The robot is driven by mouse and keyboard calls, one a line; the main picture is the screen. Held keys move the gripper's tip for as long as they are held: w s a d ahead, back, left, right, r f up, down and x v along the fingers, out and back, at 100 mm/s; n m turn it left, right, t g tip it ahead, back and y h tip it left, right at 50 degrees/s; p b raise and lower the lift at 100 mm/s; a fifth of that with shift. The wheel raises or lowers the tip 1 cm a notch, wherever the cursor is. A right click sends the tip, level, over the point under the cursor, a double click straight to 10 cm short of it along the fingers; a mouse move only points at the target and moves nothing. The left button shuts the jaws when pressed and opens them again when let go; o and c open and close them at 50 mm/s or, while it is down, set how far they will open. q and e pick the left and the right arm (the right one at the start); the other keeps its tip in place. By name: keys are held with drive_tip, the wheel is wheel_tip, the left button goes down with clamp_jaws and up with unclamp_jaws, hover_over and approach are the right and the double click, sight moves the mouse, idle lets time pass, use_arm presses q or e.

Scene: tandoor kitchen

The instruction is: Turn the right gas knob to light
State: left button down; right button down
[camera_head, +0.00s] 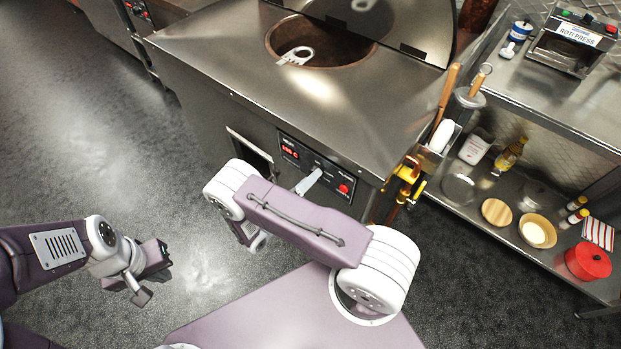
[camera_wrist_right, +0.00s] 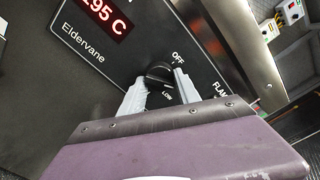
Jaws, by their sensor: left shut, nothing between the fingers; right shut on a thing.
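The dark gas knob (camera_wrist_right: 158,71) is on the black control panel of the steel tandoor, between the printed words OFF and LOW. My right gripper (camera_wrist_right: 160,82) is shut on it, one grey finger at each side. Its pointer cannot be made out clearly. In the head view my right gripper (camera_head: 314,176) reaches the panel (camera_head: 330,172), and the knob is hidden behind its fingers. My left gripper (camera_head: 142,290) is shut and empty, low over the floor at the left, well away from the tandoor.
The panel has a red display (camera_head: 290,152) and a red button (camera_head: 344,188). The tandoor mouth (camera_head: 290,35) is open on top with a pale metal piece inside. A steel shelf (camera_head: 560,95) with bottles, bowls and a red pot (camera_head: 587,262) stands right. Floor at the left is clear.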

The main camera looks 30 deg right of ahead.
drive_tip(key=c, duration=0.9)
unclamp_jaws()
drive_tip(key=v, duration=0.9)
drive_tip(key=shift+b, duration=0.4)
